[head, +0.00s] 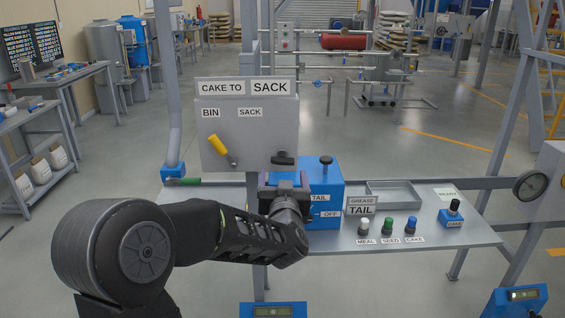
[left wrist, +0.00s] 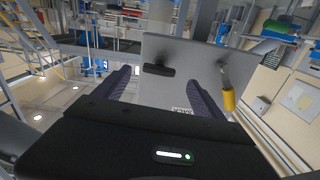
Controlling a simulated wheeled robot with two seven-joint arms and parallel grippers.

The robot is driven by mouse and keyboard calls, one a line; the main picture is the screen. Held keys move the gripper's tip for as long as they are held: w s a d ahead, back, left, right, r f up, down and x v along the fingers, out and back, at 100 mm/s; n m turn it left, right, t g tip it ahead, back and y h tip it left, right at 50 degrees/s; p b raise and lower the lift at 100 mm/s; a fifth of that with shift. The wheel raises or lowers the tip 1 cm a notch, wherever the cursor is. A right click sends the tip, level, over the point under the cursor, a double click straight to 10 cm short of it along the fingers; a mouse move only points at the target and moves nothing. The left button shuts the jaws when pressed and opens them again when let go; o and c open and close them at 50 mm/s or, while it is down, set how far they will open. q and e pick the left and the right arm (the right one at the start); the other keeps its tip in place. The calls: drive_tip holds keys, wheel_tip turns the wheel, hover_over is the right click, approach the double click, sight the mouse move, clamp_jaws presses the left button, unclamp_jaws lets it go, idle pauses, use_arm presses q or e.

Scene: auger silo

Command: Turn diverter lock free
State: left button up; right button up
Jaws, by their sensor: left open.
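A grey diverter panel (head: 250,115) under a "CAKE TO SACK" sign carries BIN and SACK labels. A black knob or bar (head: 284,159), which looks like the diverter lock, sits at the panel's lower right. My left gripper (head: 285,178) is just below that black part, open and empty. In the left wrist view the black bar (left wrist: 159,70) lies ahead, between the lines of the two spread fingers, apart from them. The yellow lever (left wrist: 228,95) is to the right there. My right gripper is not in view.
A blue box (head: 325,197) with a black knob stands right behind my left gripper. The grey bench (head: 435,236) holds meal, seed and cake knobs (head: 387,226), a grey tray (head: 394,194) and a blue button box (head: 453,214). A green handle (head: 183,181) lies left.

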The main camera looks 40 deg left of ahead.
sight(283, 162)
use_arm(q)
drive_tip(key=shift+p+x, duration=0.5)
drive_tip(key=shift+x, duration=3.45)
drive_tip(key=shift+c, duration=0.2)
drive_tip(key=c, duration=1.3)
drive_tip(key=shift+f+n+b, duration=0.15)
drive_tip(key=shift+n+b, duration=0.15)
drive_tip(key=shift+b, duration=0.4)
drive_tip(key=shift+c, duration=0.2)
drive_tip(key=o, duration=1.4)
drive_tip(key=shift+r, duration=0.2)
